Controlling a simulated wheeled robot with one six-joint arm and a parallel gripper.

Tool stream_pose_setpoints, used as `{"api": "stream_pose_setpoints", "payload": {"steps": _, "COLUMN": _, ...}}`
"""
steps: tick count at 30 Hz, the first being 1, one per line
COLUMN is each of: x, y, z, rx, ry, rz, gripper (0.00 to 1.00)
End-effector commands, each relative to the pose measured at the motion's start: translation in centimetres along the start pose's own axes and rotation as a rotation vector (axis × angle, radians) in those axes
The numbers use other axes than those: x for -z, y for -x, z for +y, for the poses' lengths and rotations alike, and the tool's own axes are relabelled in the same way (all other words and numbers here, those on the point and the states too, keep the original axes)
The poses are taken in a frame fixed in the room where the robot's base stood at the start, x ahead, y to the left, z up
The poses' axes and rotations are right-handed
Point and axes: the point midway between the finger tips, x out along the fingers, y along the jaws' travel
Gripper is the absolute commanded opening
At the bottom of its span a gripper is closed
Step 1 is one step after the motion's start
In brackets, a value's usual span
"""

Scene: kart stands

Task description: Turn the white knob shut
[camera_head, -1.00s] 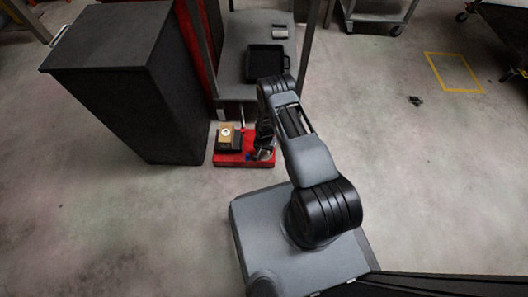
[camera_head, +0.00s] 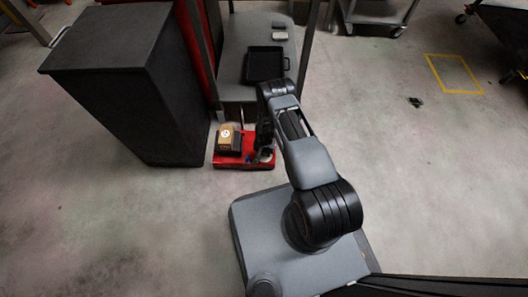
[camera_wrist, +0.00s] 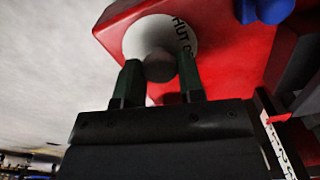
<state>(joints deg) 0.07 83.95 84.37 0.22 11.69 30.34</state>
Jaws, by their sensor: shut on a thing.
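The white knob (camera_wrist: 159,65) looks grey in shade in the wrist view, between the two fingertips. Behind it is a round white plate (camera_wrist: 143,36) with partly hidden dark lettering that includes "HUT". The plate sits on a red panel (camera_wrist: 225,60). My gripper (camera_wrist: 160,80) is shut on the knob, one dark green finger on each side. In the head view my gripper (camera_head: 264,152) is low at the right part of the red base (camera_head: 232,162); the knob cannot be made out there.
A tan box (camera_head: 231,143) with a round white mark stands left of my gripper on the red base. A large dark cabinet (camera_head: 125,85) is at left. Behind, a grey shelf (camera_head: 237,60) holds a black tray (camera_head: 264,62). A blue part (camera_wrist: 265,10) shows at the wrist view's top right.

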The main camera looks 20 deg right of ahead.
Motion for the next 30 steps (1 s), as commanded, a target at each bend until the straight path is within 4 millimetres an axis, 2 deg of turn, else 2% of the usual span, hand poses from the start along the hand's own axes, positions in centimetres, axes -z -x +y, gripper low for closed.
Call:
{"api": "stream_pose_setpoints", "payload": {"steps": 20, "x": 0.03, "y": 0.03, "z": -0.25, "rx": 0.002, "ry": 0.03, "rz": 0.004, "gripper": 0.12}}
{"api": "stream_pose_setpoints", "payload": {"steps": 30, "x": 0.1, "y": -0.02, "z": -0.25, "rx": 0.002, "ry": 0.103, "rz": 0.005, "gripper": 0.12}}
